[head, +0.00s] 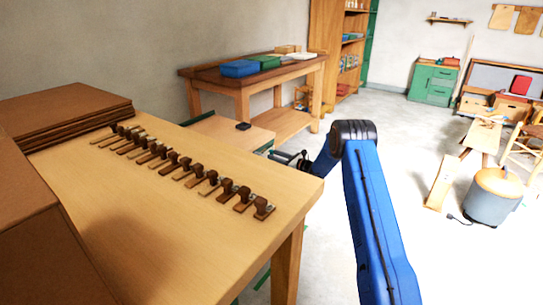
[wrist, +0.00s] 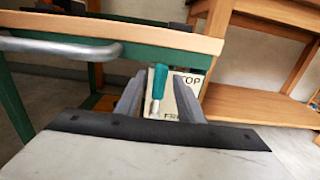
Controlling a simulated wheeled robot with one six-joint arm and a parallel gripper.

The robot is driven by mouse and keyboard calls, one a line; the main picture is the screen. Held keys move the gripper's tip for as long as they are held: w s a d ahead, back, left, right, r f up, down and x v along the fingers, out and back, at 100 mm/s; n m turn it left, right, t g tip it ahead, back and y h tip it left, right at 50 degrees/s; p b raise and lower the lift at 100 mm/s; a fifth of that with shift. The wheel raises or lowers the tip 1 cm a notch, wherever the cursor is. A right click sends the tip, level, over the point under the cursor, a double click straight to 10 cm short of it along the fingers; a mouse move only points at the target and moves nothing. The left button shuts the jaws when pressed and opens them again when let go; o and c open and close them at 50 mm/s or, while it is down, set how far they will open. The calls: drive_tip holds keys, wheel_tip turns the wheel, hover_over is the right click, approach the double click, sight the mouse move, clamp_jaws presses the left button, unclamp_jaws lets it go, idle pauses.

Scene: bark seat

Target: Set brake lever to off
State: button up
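The brake lever (wrist: 158,84) shows in the wrist view as a small teal handle on a pale metal stem, close to upright. My gripper (wrist: 159,98) is open, with one grey finger on each side of the lever in the picture. The lever appears between the fingers, without visible contact; its depth relative to the fingertips is hard to tell. In the head view my gripper (head: 290,158) is beyond the table's far edge, and the lever cannot be made out.
A green frame (wrist: 15,95) with a wooden top edge (wrist: 130,32) and a grey bar handle (wrist: 60,48) is close by. A wooden bench (wrist: 255,105) stands at right. In the head view, a table (head: 180,235) holding several small wooden pieces stands left of my arm.

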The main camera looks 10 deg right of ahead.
drive_tip(key=shift+x, duration=1.4)
clamp_jaws()
